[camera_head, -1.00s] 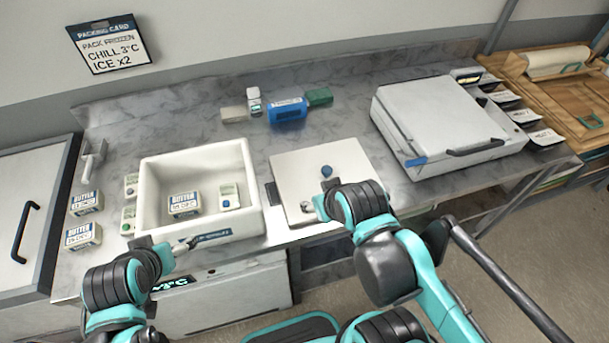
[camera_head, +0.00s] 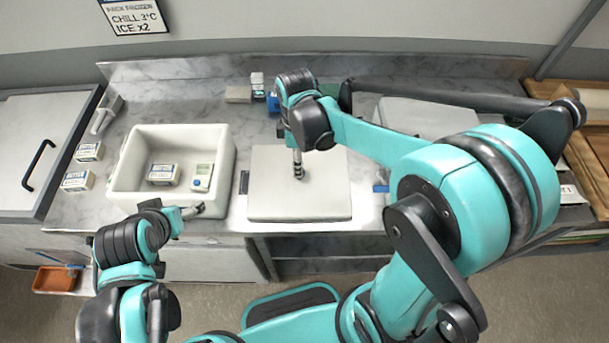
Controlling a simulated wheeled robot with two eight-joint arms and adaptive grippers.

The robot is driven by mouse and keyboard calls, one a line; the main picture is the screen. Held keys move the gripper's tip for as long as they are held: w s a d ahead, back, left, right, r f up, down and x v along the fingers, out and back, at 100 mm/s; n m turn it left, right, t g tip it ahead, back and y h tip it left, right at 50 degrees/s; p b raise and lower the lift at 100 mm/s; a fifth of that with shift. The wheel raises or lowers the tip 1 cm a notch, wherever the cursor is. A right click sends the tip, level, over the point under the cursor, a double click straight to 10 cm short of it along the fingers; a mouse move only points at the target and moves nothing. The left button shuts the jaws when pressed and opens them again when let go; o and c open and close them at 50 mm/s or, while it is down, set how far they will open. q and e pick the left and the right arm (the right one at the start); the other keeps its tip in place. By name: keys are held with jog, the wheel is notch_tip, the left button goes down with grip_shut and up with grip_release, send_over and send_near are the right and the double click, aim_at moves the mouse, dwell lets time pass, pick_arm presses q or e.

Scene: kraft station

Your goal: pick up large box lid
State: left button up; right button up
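The large box lid, a pale square panel (camera_head: 272,190), lies flat on the counter right of the open white box (camera_head: 228,155). My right gripper (camera_head: 298,172) points down over the lid's middle. The lid's blue knob is hidden from view, and I cannot tell whether the fingers are around it. The box holds a butter pack (camera_head: 162,174) and a small white device with a display (camera_head: 203,177). My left gripper (camera_head: 198,209) is at the box's front rim; its finger state is unclear.
Butter packs (camera_head: 89,152) stand left of the box. A grey block (camera_head: 238,94), a small white jar (camera_head: 257,81) and a blue item (camera_head: 273,102) stand behind. My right arm partly covers a large white case (camera_head: 425,117). An orange tray (camera_head: 55,280) is low at left.

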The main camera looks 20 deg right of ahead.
jog(key=f+b, duration=0.1)
jog(key=f, duration=0.1)
jog(key=f+b, duration=0.1)
jog(key=f, duration=0.4)
jog(key=shift+w+d+f+b, duration=0.15)
jog(key=shift+w+f+b, duration=0.15)
jog(key=shift+b, duration=0.1)
jog(key=shift+s, duration=0.1)
jog(key=shift+c, duration=0.3)
grip_shut()
